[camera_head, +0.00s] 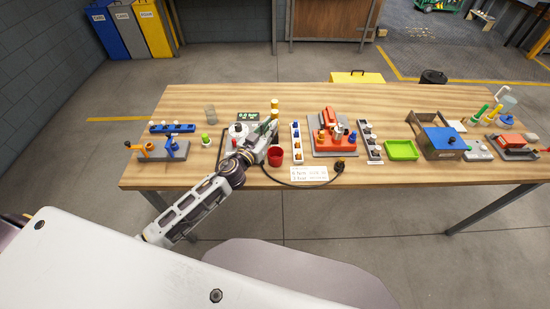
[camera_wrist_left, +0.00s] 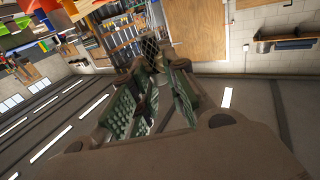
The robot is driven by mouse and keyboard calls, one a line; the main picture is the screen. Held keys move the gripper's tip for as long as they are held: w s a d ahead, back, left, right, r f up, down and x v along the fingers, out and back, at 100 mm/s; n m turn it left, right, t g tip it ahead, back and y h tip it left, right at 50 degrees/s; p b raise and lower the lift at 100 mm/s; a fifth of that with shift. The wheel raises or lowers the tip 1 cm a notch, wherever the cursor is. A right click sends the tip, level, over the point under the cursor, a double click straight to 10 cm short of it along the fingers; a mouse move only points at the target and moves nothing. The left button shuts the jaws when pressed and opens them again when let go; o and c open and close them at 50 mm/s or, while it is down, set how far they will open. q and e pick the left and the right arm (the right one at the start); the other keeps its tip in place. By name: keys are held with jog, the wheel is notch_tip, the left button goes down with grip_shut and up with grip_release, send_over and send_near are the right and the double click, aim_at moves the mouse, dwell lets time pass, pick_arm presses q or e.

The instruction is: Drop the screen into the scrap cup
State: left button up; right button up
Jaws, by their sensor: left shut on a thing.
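My left gripper (camera_head: 270,130) is over the table, just behind and above a red cup (camera_head: 275,157), which is likely the scrap cup. In the left wrist view the gripper's green padded fingers (camera_wrist_left: 148,85) are shut on a small dark mesh piece, the screen (camera_wrist_left: 151,52), at their tips. The screen is too small to make out in the head view. The red cup stands upright near the table's front edge, and its inside is hard to see. My right gripper is not in view.
A scale with a green display (camera_head: 248,115) stands behind my left gripper. A red device (camera_head: 335,135) on a grey base is right of the cup. A white label card (camera_head: 309,173) and a black cable lie in front. A green tray (camera_head: 402,150) is farther right.

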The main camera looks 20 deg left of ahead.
pick_arm(q)
jog(key=shift+f, duration=0.1)
jog(key=shift+f+b, duration=2.6)
jog(key=shift+f, duration=0.3)
jog(key=o, duration=0.8)
jog(key=shift+o, duration=0.2)
jog(key=shift+s, duration=0.2)
